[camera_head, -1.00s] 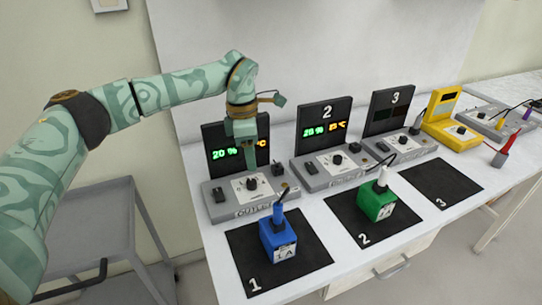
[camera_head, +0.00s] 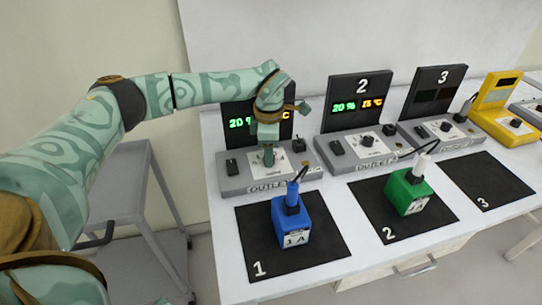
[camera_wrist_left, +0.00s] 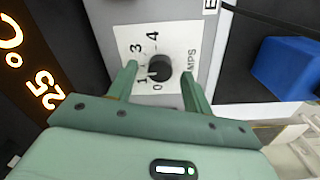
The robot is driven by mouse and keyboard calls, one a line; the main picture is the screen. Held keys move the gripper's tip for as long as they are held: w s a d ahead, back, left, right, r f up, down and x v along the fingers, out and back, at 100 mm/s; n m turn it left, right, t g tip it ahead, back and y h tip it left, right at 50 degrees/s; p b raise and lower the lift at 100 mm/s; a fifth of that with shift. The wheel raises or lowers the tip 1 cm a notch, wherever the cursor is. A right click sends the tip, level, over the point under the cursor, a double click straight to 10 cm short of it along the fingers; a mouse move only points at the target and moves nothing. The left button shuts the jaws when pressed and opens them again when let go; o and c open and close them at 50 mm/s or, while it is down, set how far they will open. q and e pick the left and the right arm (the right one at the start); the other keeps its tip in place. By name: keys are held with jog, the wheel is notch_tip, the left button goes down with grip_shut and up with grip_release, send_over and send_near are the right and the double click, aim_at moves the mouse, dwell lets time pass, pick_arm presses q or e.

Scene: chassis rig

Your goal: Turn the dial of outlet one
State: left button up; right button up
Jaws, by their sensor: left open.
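Outlet one (camera_head: 232,182) is a grey box with a dark display panel behind it, showing green "20 %" and orange digits partly hidden by my arm. Its black dial (camera_wrist_left: 160,68) sits on a white scale plate marked 0 to 4 in the left wrist view. My left gripper (camera_head: 268,156) hangs over the plate and hides the dial in the head view. In the left wrist view the open fingers (camera_wrist_left: 158,82) stand on either side of the dial, with gaps showing beside it. I cannot tell whether the tips reach its depth. My right gripper is not in view.
A blue block (camera_head: 290,228) with a plug stands on black mat 1, in front of outlet one. A green block (camera_head: 408,192) stands on mat 2. Outlet two (camera_head: 345,160) is close on the right. Mat 3 (camera_head: 490,182) is empty.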

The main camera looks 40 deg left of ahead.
pick_arm(q)
jog(key=shift+f, duration=0.6)
jog(key=c, duration=1)
jog(key=shift+o, duration=0.2)
